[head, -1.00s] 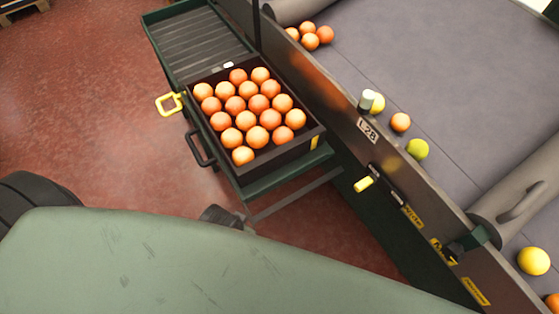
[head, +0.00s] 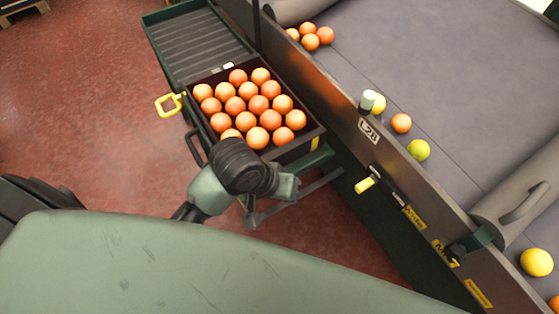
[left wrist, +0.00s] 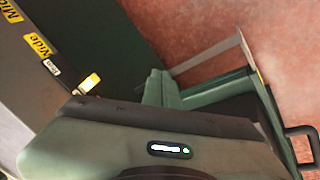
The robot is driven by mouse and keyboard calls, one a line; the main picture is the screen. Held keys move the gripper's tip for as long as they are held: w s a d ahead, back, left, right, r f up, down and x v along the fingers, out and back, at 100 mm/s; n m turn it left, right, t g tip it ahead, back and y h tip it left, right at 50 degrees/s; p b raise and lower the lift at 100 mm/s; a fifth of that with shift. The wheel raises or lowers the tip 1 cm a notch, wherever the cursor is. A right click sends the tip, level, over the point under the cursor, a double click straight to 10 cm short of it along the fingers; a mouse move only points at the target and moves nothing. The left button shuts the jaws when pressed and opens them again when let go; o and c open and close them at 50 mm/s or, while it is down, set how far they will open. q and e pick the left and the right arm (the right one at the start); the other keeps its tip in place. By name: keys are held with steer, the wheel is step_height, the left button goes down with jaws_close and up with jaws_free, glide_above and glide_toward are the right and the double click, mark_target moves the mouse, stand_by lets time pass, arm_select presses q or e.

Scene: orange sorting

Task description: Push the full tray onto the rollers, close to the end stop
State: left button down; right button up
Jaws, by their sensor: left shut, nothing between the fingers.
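The full tray (head: 302,150) is dark with a black handle on its left side, and is packed with several rows of oranges (head: 247,105). It stands on a green stand (head: 318,162), at the near end of the rollers (head: 203,47). The green end rim (head: 172,12) is at the far end of the rollers. My left gripper (head: 287,187) is just in front of the tray's near side, shut and empty. Its fingertips are largely hidden, so contact is unclear. The tray (left wrist: 238,106) also shows in the left wrist view. My right gripper is not in view.
A yellow handle (head: 169,104) sticks out left of the stand. The grey conveyor (head: 430,70) with its dark side wall runs along the right and carries loose fruit. A yellow knob (head: 365,185) juts from that wall. Bare rollers lie beyond the tray; red floor is open at left.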

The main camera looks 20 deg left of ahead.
arm_select(q)
steer(key=w+d+r+n+g, duration=0.2)
steer(key=w+d+r+n, duration=0.1)
steer(key=w, duration=0.1)
steer(key=w+a+r+n+g+y, duration=0.1)
steer(key=w+a+r+n+y, duration=0.25)
steer(key=a+n, duration=0.2)
steer(key=shift+n, duration=0.45)
steer(key=f, duration=0.3)
steer(key=w+a+f+b, duration=0.1)
steer(key=f, duration=0.2)
steer(key=a+f, duration=0.1)
steer(key=f, duration=0.3)
steer(key=shift+w, duration=0.15)
steer(key=shift+w+a, duration=0.45)
steer(key=shift+a, duration=0.1)
